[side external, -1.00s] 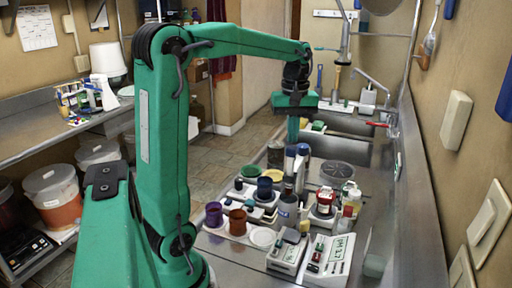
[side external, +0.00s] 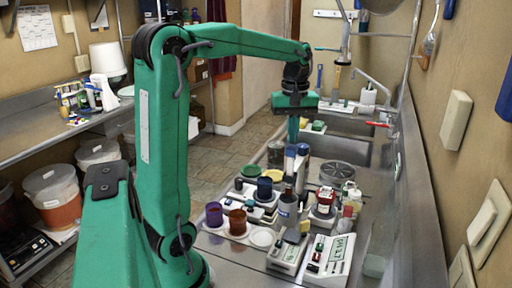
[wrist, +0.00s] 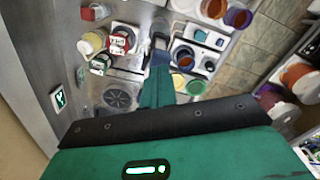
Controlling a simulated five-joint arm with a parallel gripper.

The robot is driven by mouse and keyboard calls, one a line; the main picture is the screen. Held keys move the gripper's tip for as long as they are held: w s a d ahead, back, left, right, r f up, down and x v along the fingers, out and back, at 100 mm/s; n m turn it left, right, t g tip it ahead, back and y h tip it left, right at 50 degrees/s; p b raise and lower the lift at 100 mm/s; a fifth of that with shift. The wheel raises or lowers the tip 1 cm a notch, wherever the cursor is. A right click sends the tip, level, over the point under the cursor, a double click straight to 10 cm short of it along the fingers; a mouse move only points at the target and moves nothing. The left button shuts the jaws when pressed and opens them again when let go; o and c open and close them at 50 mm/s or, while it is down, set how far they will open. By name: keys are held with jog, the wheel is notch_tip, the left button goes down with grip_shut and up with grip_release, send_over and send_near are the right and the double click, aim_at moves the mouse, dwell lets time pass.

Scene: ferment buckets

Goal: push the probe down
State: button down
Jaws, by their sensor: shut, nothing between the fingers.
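My gripper (side external: 293,128) points straight down over the counter, with its green fingers together and empty. It also shows in the wrist view (wrist: 158,72). Two upright blue-topped cylinders (side external: 290,153) (side external: 303,150) stand just below and beside the fingertips in the side view. One looks like the probe, but I cannot tell which. In the wrist view, a dark upright piece (wrist: 160,44) lies right at the fingertips, partly hidden by them. Contact is not clear. A white meter with a digital display (side external: 328,258) sits at the front of the counter.
Purple (side external: 214,214) and brown (side external: 237,222) cups stand left of the bottles. A red-and-white jar (side external: 326,197) stands to the right. Behind are a round drain-like disc (side external: 337,171) and sinks with a faucet (side external: 372,82). The counter is crowded around the gripper.

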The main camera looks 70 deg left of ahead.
aim_at(292, 147)
jog(key=shift+f, duration=3.4)
jog(key=shift+r, duration=2.55)
jog(key=shift+d, duration=0.1)
jog(key=shift+s+d+r+m, duration=0.1)
jog(key=shift+s+d+m, duration=0.1)
jog(key=shift+d+m, duration=0.15)
jog(key=s+d+f+m+t, duration=0.1)
jog(key=s+d+m+t, duration=0.4)
jog(key=s+d+m, duration=0.7)
jog(key=d+m, duration=0.2)
jog(key=d, duration=0.1)
jog(key=shift+f+t, duration=0.3)
jog(key=shift+f, duration=0.1)
jog(key=shift+w+a, duration=0.1)
jog(key=shift+a, duration=0.1)
